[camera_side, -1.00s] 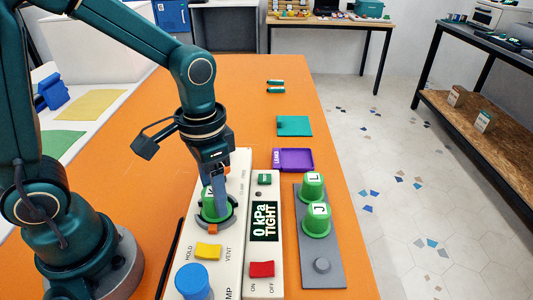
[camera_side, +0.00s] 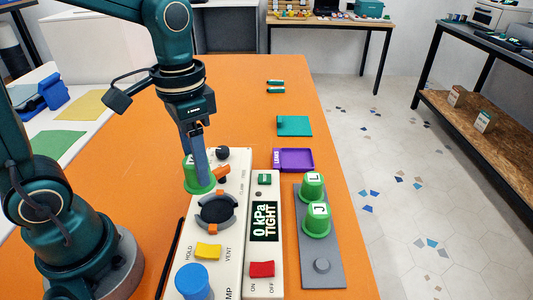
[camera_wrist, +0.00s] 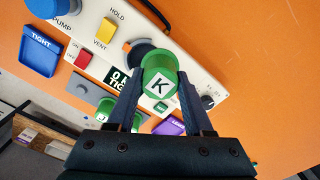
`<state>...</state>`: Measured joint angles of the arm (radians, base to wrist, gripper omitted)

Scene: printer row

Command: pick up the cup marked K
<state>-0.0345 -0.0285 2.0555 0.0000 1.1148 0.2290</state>
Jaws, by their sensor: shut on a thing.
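The green cup marked K (camera_side: 189,174) is in my gripper (camera_side: 200,172), up and clear of the round dark seat (camera_side: 216,211) on the pump panel. In the wrist view, the black K on its white label (camera_wrist: 159,85) faces the camera, and my gripper's fingers (camera_wrist: 160,98) close on both sides of the cup. Two other green cups, marked L (camera_side: 313,186) and J (camera_side: 317,220), stand on the grey rack (camera_side: 322,283) at the right.
The white panel has a yellow switch (camera_side: 208,251), a red switch (camera_side: 262,269), a blue knob (camera_side: 194,281) and a display (camera_side: 265,221) reading "0 kPa TIGHT". A purple tray (camera_side: 294,160) lies beyond. A blue TIGHT tray (camera_wrist: 40,48) shows in the wrist view.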

